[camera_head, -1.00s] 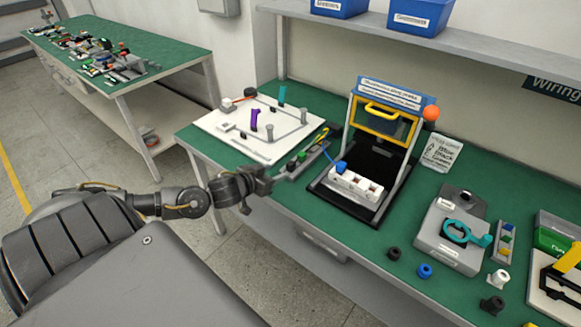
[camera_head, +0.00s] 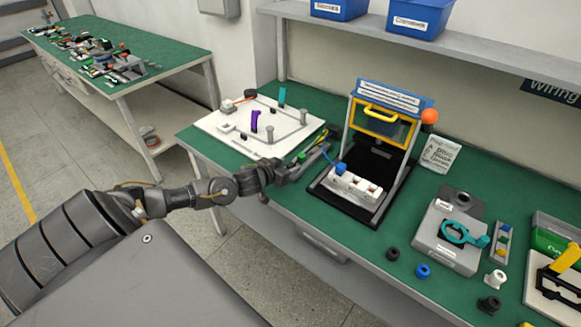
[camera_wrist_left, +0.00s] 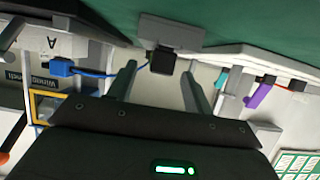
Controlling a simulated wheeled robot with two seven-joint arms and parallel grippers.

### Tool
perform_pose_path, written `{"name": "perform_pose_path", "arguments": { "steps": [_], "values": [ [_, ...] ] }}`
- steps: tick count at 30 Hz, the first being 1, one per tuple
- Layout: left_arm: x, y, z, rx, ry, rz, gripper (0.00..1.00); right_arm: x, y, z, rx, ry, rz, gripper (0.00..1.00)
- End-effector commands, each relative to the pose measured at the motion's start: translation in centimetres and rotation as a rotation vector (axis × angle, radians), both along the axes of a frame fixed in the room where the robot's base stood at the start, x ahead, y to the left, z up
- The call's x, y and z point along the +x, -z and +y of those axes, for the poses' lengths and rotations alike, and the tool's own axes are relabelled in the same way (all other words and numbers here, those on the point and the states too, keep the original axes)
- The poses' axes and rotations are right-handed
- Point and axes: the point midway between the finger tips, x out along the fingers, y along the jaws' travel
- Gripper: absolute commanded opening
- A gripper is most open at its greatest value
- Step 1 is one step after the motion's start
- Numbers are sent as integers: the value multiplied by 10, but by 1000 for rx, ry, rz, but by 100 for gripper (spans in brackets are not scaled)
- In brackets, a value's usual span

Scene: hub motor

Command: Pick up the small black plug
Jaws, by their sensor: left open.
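The small black plug (camera_wrist_left: 160,62) shows in the left wrist view as a dark block at the end of a grey holder (camera_wrist_left: 170,33). My left gripper (camera_wrist_left: 159,74) is open, with one finger on each side of the plug; I cannot tell whether either finger touches it. In the head view my left gripper (camera_head: 312,159) is at the narrow plug strip between the white board and the black press stand, and it covers much of that strip. A green piece (camera_head: 301,157) still shows there, but the black plug is hidden.
The white board (camera_head: 215,124) with pegs lies to the left. The press stand (camera_head: 372,212) with a white socket block (camera_head: 356,187) and blue plug (camera_head: 341,169) stands close on the right. Loose round caps (camera_head: 423,271) lie near the bench's front edge.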

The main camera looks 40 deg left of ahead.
Motion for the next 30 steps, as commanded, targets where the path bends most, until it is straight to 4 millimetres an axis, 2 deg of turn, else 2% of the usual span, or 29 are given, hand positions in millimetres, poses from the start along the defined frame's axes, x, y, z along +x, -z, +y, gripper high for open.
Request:
{"name": "perform_pose_path", "arguments": {
  "steps": [3,6,14,25,30],
  "values": [
    [16,4,1,-1,-2,-1,51,0,-4,0,0,0,0,50],
    [22,8,1,0,-1,0,51,0,-4,0,0,0,0,50],
    [24,9,1,0,0,0,51,0,-4,-1,-1,-1,-1,50],
    [24,9,1,0,0,0,3,0,-4,-4,-4,-2,-1,50],
    [23,9,1,0,0,0,3,0,-4,-4,-4,-2,-1,50]
  ]
}}
